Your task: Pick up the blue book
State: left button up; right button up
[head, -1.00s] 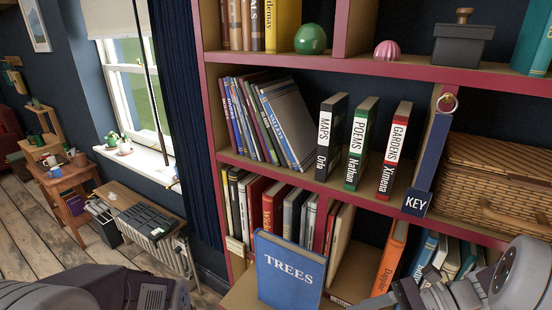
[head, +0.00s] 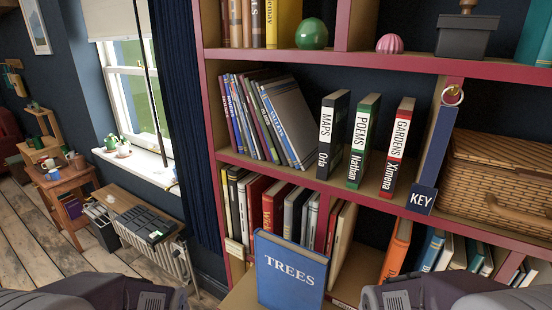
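A blue book (head: 290,269) with "TREES" in white on its front cover stands upright, facing me, at the bottom middle of the head view. It is in front of the lower shelf row, and its lower edge is close to the picture's bottom edge. Dark parts of my left and right arms show in the bottom corners, on either side of the blue book and apart from it. The fingers of both grippers are out of the picture.
A red-edged bookshelf (head: 375,204) fills the right side. Books titled Maps (head: 333,130), Poems (head: 362,140) and Gardens (head: 397,145) stand on the middle shelf beside a wicker basket (head: 500,180). An orange book (head: 394,252) stands right of the blue book. A window and low furniture are at left.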

aim_at(291, 276)
jog(key=i+j+z, duration=0.15)
jog(key=j+z, duration=0.2)
jog(key=j, duration=0.5)
jog(key=j+z, duration=0.4)
jog(key=j, duration=0.5)
jog(key=i+j+z, duration=0.1)
jog(key=j+z, duration=0.2)
jog(key=j, duration=0.5)
jog(key=j+z, duration=0.35)
jog(key=j, duration=0.5)
jog(key=k+j+z, duration=0.1)
jog(key=j+z, duration=0.2)
jog(key=j, duration=0.5)
jog(key=l, duration=0.2)
jog(key=i+l+z, duration=0.1)
jog(key=i+l, duration=0.05)
jog(key=l, duration=0.1)
